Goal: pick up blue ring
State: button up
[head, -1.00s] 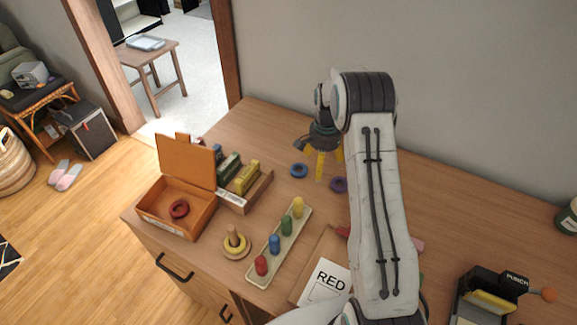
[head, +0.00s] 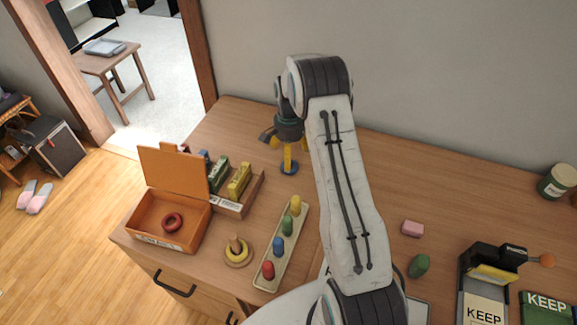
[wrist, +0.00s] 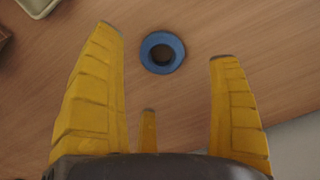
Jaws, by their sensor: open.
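The blue ring (wrist: 149,56) lies flat on the wooden desk in the wrist view, just beyond and between my open yellow fingers. In the head view the blue ring (head: 289,168) is at the back of the desk, partly covered by a yellow finger. My gripper (head: 287,160) points down over it. In the wrist view my gripper (wrist: 172,45) is open and empty, with its fingers apart on either side of the ring's line. I cannot tell the height between fingertips and ring.
The wall (head: 420,80) is behind.

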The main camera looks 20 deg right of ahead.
jog(key=shift+w+d+f+p, duration=0.1)
jog(key=shift+f+p, duration=0.25)
jog(key=shift+f, duration=1.2)
jog(key=shift+w+d+f+p, duration=0.1)
jog(key=shift+f+p, duration=0.2)
jog(key=shift+f, duration=1.2)
jog(key=shift+a, duration=0.1)
jog(key=shift+c, duration=0.3)
jog(key=c, duration=0.9)
